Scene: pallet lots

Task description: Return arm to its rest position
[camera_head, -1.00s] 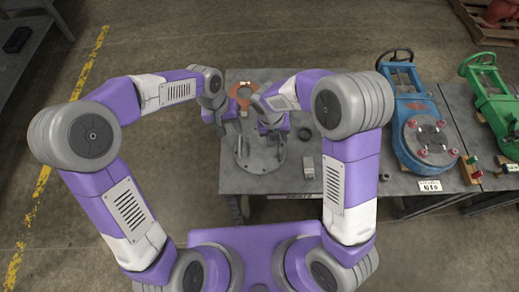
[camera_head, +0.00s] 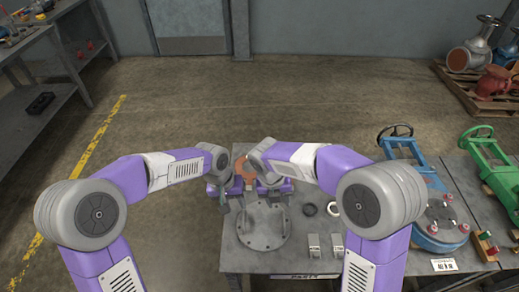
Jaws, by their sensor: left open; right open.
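My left gripper (camera_head: 222,198) and my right gripper (camera_head: 272,193) hang close together over the left part of the grey table (camera_head: 237,257). Both are open, and I see nothing held between their fingers. An orange part (camera_head: 244,166) shows between and behind the two wrists, partly hidden by them. A round grey plate with holes (camera_head: 264,229) lies on the table just in front of the grippers. Both of my arms are bent, with elbows out to the sides.
Right of the plate lie a dark ring (camera_head: 309,210), a pale ring (camera_head: 333,209) and small metal blocks (camera_head: 314,245). A blue machine (camera_head: 408,155) and a green machine (camera_head: 489,165) stand to the right. A pallet with valves (camera_head: 480,85) is at the back right. The floor behind is clear.

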